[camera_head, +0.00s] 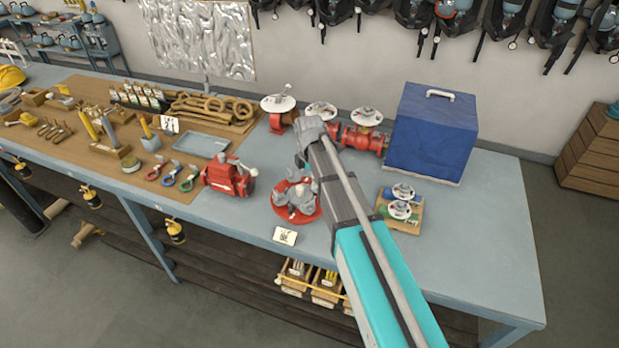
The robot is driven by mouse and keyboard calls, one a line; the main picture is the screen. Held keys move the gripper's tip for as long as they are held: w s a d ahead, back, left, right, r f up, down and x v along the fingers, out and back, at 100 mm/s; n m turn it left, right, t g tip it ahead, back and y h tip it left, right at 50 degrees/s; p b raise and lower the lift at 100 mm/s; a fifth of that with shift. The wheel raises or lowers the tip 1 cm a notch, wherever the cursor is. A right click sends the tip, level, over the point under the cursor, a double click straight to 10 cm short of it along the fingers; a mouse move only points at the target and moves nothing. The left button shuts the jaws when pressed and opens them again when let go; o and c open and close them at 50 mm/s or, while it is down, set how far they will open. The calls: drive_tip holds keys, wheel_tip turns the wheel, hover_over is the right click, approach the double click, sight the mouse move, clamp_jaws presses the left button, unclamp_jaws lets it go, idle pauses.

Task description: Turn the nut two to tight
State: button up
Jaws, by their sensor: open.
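A round red flange (279,198) lies near the front edge of the workbench, with several grey metal parts on and around it. Which of these is nut two, and how tight it is, I cannot tell at this size. My arm reaches in from the lower right, and its grey end with my gripper (301,156) is just behind and above the red flange in the picture. My gripper's fingers are small and hard to separate from the grey parts. I see nothing held in it. My arm hides the bench right of the flange.
A red pump-like block (229,178) stands left of the flange, and a small label card (285,236) in front. Red valves (363,139) and a blue box (432,133) stand behind. The bench's right end is clear.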

drive_tip(key=s+d+f+m+b, duration=0.5)
drive_tip(key=m, duration=0.2)
drive_tip(key=s+d+f+m+b, duration=0.5)
drive_tip(key=s+d+m+b, duration=0.1)
drive_tip(key=m, duration=0.1)
drive_tip(key=s+d+f+m+b, duration=0.5)
drive_tip(key=d+f+m, duration=0.1)
drive_tip(key=m, duration=0.1)
drive_tip(key=shift+s+d+b, duration=0.1)
drive_tip(key=shift+s+b, duration=0.15)
drive_tip(key=shift+b, duration=0.05)
drive_tip(key=shift+s+d+f+m+b, duration=0.45)
drive_tip(key=shift+s+f+m+b, duration=0.15)
drive_tip(key=shift+m, duration=0.4)
drive_tip(key=shift+r, duration=0.1)
idle(1.3)
